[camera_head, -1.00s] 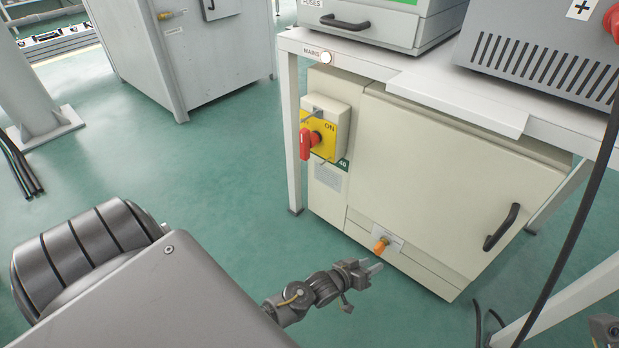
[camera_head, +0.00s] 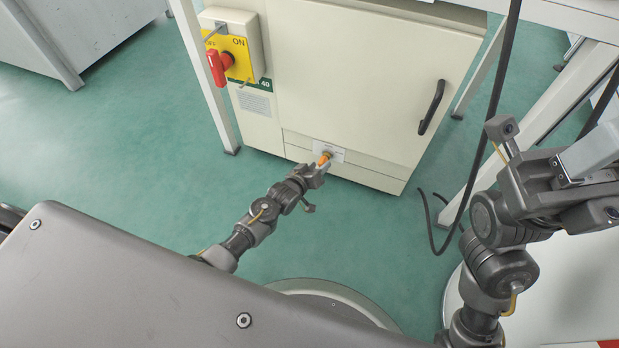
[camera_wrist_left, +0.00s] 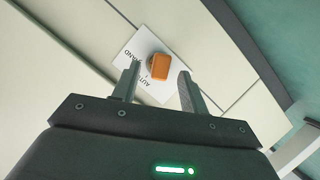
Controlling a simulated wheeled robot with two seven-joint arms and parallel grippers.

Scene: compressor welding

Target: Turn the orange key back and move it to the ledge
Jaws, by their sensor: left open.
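The orange key (camera_head: 325,158) sits in the lower front of the cream cabinet (camera_head: 370,85), on a white label plate (camera_head: 334,148). In the left wrist view the key (camera_wrist_left: 159,66) shows as an orange block on the label (camera_wrist_left: 133,57), which reads AUTO and HAND. My left gripper (camera_head: 321,167) is right at the key in the head view. In the wrist view its two fingers (camera_wrist_left: 158,84) are apart, one on each side and just short of the key, without visible contact. My right arm shows at the right, but its fingertips cannot be made out. I cannot identify the ledge.
A red switch handle (camera_head: 219,67) on a yellow plate sits at the cabinet's upper left. A black door handle (camera_head: 432,107) stands out at its right. A black cable (camera_head: 488,130) hangs beside the table leg (camera_head: 560,103). The green floor (camera_head: 150,150) left of the cabinet is clear.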

